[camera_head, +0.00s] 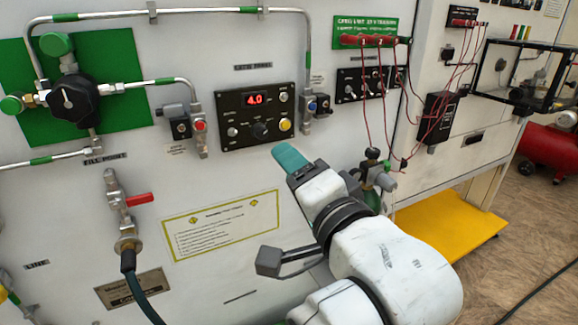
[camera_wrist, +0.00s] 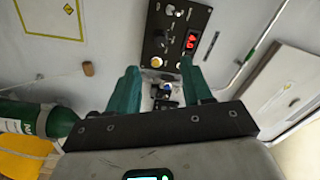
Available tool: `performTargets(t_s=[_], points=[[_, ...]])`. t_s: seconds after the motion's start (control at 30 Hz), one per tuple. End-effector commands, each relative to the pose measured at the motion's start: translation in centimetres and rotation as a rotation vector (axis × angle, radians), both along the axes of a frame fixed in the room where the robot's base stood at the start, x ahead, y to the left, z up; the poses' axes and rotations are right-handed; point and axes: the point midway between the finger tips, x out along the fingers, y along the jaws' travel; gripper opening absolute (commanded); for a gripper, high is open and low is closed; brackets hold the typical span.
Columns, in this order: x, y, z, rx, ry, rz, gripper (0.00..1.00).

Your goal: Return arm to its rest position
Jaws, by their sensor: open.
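My gripper (camera_head: 285,153) shows in the head view with its teal fingertips just below the black control panel (camera_head: 257,116), whose red display reads 4.0. In the wrist view my gripper (camera_wrist: 160,82) has its two teal fingers spread apart with nothing between them. The control panel (camera_wrist: 170,40) lies beyond the fingertips there, with its yellow button near the gap. My white arm reaches up from the lower right of the head view. I cannot tell whether the fingertips touch the panel face.
A green cylinder with a valve (camera_head: 376,180) stands right behind my wrist; a green cylinder (camera_wrist: 35,118) shows left in the wrist view. A red-handled valve with hose (camera_head: 122,200) is at left. Red cables (camera_head: 366,100) hang right.

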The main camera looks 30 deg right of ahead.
Motion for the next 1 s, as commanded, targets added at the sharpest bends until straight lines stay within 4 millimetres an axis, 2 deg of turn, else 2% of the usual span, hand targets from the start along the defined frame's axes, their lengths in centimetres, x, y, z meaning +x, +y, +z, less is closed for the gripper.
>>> performTargets(t_s=[0.37, 0.47, 0.57, 0.67, 0.7, 0.77, 0.8, 0.87, 1.0], points=[[0.1, 0.0, -0.1, -0.003, 0.003, 0.000, 0.50], [0.2, -0.4, -1.7, -0.048, 0.048, -0.005, 0.50], [0.2, -1.4, -5.6, -0.162, 0.164, -0.006, 0.50], [-0.6, -3.0, -11.7, -0.331, 0.343, 0.012, 0.50], [-1.3, -3.7, -14.3, -0.400, 0.423, 0.027, 0.50], [-2.6, -4.7, -18.2, -0.497, 0.540, 0.060, 0.50], [-3.7, -5.4, -20.7, -0.556, 0.617, 0.088, 0.50], [-5.6, -6.3, -24.3, -0.637, 0.729, 0.138, 0.50], [-11.4, -8.1, -32.0, -0.790, 0.976, 0.298, 0.50]])
